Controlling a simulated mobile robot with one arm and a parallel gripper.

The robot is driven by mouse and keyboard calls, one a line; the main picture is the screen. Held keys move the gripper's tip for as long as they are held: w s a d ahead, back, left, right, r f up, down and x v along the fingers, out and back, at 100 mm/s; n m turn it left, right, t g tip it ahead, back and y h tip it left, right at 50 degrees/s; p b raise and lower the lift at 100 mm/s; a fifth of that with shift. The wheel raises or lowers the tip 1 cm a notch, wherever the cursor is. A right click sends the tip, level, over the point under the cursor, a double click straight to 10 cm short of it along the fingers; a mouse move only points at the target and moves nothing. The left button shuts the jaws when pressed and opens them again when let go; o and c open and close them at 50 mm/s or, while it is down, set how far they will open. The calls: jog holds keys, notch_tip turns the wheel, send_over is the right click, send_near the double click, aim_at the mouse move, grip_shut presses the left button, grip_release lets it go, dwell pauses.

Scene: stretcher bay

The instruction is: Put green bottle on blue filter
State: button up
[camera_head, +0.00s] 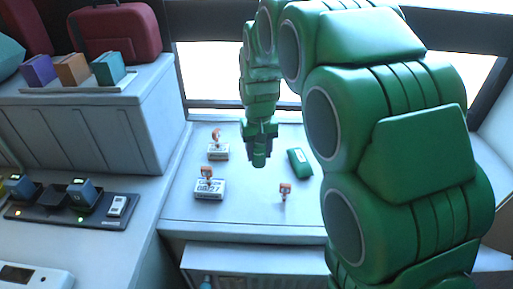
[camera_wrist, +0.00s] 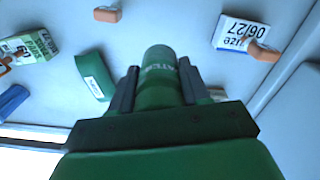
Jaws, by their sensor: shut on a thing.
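My gripper (camera_head: 260,133) is shut on the green bottle (camera_head: 259,157) and holds it over the white table.
A green block (camera_head: 300,162) lies close to the bottle. White tags with orange clips (camera_head: 209,188) (camera_head: 218,151) lie to the left, and a small orange piece (camera_head: 285,191) in front. A black dock (camera_head: 60,215) and grey cabinet (camera_head: 90,115) stand left.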

jog(key=shift+s+d+r, duration=0.15)
jog(key=shift+s+r, duration=0.1)
jog(key=shift+s, duration=0.3)
